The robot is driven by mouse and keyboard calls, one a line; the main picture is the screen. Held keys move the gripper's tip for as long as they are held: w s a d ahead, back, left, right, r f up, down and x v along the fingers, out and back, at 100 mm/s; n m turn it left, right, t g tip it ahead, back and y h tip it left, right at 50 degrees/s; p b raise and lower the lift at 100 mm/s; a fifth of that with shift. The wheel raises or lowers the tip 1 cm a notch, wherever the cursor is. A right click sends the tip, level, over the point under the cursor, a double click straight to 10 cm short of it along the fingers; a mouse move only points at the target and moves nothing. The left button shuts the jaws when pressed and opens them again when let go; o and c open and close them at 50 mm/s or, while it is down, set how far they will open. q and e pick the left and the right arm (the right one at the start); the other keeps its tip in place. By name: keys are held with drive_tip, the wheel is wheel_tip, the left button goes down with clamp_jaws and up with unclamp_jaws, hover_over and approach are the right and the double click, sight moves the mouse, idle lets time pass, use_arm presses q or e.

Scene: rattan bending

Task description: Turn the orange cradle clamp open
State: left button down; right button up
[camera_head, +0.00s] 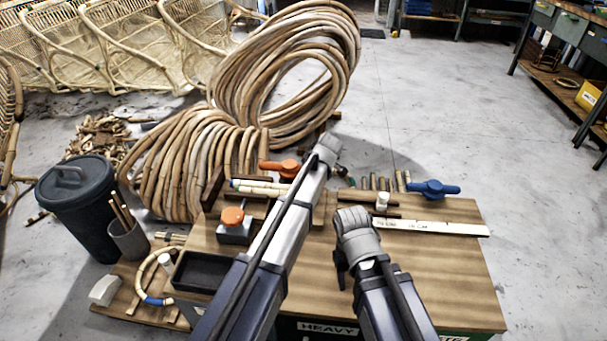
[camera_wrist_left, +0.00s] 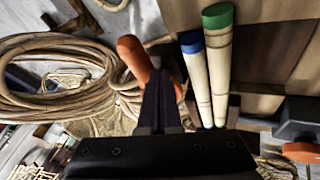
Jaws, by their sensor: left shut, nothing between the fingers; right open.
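The orange cradle clamp (camera_head: 281,167) is at the back left of the wooden worktop, its lever lying roughly level. In the left wrist view its orange handle (camera_wrist_left: 134,57) is beside the tips of my left gripper (camera_wrist_left: 160,82). The fingers are shut with nothing between them; I cannot tell whether they touch the handle. In the head view my left arm hides most of that gripper. My right gripper (camera_head: 341,264) is open over the front middle of the worktop, well away from the clamp, partly hidden by its wrist.
Two pale rods with blue and green ends (camera_wrist_left: 210,70) lie close to the clamp. A second orange knob (camera_head: 233,215) sits on a grey block, with a black tray (camera_head: 202,271) in front. A blue clamp (camera_head: 433,188) is at the right. The worktop's front right (camera_head: 455,275) is clear.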

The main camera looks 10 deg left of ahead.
use_arm(q)
drive_tip(key=shift+w+d, duration=0.25)
drive_tip(key=shift+w, duration=0.2)
drive_tip(key=shift+w+d, duration=0.1)
drive_tip(key=shift+w, duration=0.05)
idle(0.3)
